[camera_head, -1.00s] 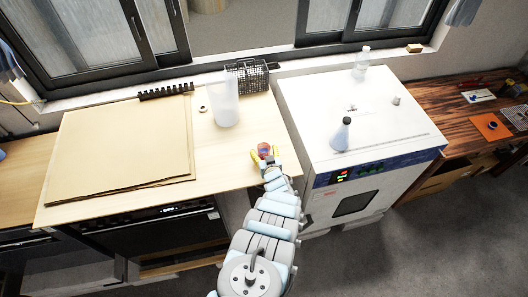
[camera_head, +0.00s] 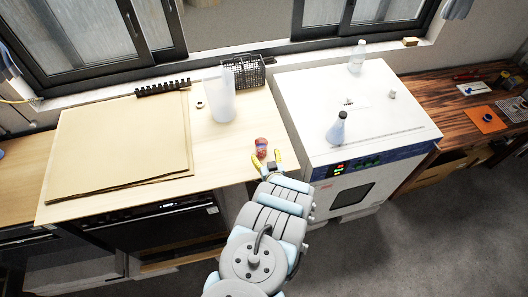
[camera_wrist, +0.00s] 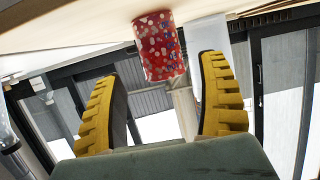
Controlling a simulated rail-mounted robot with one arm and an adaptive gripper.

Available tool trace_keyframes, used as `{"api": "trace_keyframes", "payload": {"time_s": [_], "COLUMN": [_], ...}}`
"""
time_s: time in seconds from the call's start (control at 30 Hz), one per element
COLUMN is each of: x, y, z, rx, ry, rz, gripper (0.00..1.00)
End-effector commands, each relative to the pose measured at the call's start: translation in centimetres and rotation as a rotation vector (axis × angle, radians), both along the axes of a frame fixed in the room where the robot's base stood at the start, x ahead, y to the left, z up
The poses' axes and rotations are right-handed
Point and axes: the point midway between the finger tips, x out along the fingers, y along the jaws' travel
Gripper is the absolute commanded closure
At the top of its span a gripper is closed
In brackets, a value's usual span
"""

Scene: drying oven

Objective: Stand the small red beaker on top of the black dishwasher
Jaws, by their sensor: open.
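The small red beaker (camera_head: 261,147), speckled with pale and blue dots, stands on the light wooden worktop near its right front edge. In the wrist view the beaker (camera_wrist: 160,48) appears upside down, just beyond the fingertips and roughly centred between them. My gripper (camera_head: 266,160) is open and empty on the near side of the beaker; its yellow ridged fingers also show in the wrist view (camera_wrist: 158,68), with no visible contact. A black-fronted appliance (camera_head: 150,232) with a small display sits under the worktop; I take it for the dishwasher.
A brown board (camera_head: 120,145) covers much of the worktop's left. A translucent tall container (camera_head: 221,95) and a black basket (camera_head: 249,72) stand behind the beaker. Right of a gap is the white drying oven (camera_head: 395,108), bearing a blue flask (camera_head: 337,128) and a clear bottle (camera_head: 357,57).

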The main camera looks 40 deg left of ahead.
Motion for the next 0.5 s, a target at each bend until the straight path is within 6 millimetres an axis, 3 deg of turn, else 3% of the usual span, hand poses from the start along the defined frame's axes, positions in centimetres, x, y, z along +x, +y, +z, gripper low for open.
{"api": "trace_keyframes", "payload": {"time_s": [0.1,0.5], "x": [-0.6,-2.7], "y": [-1.1,-3.9], "z": [1.1,1.8], "rx": [0.000,-0.002], "ry": [0.001,0.003], "rz": [-0.001,0.001], "gripper": [0.25,0.25]}}
